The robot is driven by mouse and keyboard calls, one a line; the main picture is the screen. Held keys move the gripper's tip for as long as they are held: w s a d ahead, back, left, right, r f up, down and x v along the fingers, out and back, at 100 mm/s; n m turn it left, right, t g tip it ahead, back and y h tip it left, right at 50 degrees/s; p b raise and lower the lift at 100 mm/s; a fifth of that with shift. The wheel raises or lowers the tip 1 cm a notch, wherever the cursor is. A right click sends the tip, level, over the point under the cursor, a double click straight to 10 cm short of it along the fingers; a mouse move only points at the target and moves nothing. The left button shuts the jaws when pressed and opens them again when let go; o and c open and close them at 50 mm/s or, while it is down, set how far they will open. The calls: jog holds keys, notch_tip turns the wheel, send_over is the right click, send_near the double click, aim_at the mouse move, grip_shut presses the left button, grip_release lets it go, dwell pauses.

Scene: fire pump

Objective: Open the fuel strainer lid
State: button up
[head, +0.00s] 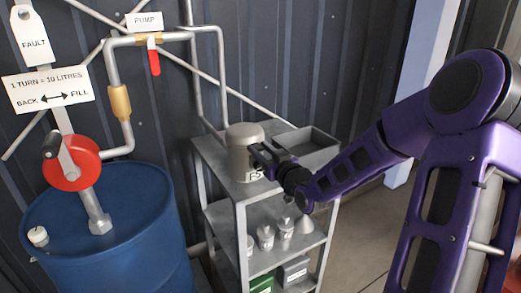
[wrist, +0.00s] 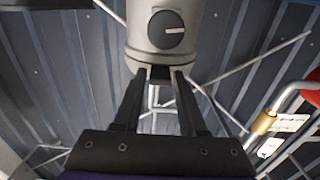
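A grey cylinder (head: 240,158), which looks like the fuel strainer, stands upright on top of a metal shelf unit. Its rounded lid (head: 244,131) appears closed. A small pale label shows low on its right side. In the wrist view, the cylinder (wrist: 140,35) is at top centre, with a dark round disc (wrist: 166,30) bearing a pale bar. My gripper (head: 258,154) is at the cylinder's right side, near its upper part. In the wrist view, its two fingers (wrist: 160,76) are apart with background visible between them. The tips overlap the cylinder's end; I cannot tell whether they touch.
The shelf unit (head: 241,211) carries an open grey tray (head: 310,150) behind the gripper. Several containers and a funnel stand on the shelf below. A blue drum (head: 115,225) with a red crank wheel (head: 72,170) and pipes is at left. A dark corrugated wall stands close behind.

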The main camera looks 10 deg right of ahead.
grip_shut()
dwell(1.1)
